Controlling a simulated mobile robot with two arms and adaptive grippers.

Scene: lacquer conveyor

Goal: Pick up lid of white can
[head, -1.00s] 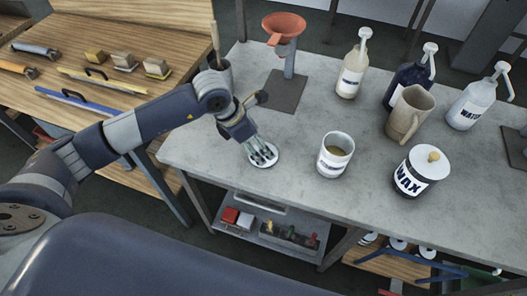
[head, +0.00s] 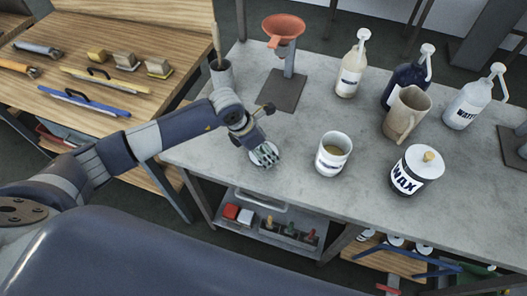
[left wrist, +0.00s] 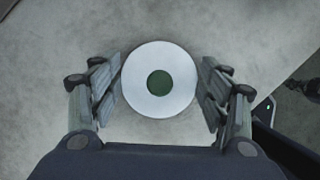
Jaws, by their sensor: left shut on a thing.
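The white lid (left wrist: 133,91) is a round white disc with a dark green knob, seen from above in the left wrist view. It also shows in the head view (head: 257,159), left of the white can (head: 325,164), partly hidden by the fingers. My left gripper (left wrist: 160,82) is shut on the lid, with a finger at each side of the rim. Whether the lid is raised off the tabletop is hard to tell. The white can stands upright and open, with yellowish contents. My right gripper is not in view.
A grey cup (head: 221,75) holds a stick. The front left tabletop is clear.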

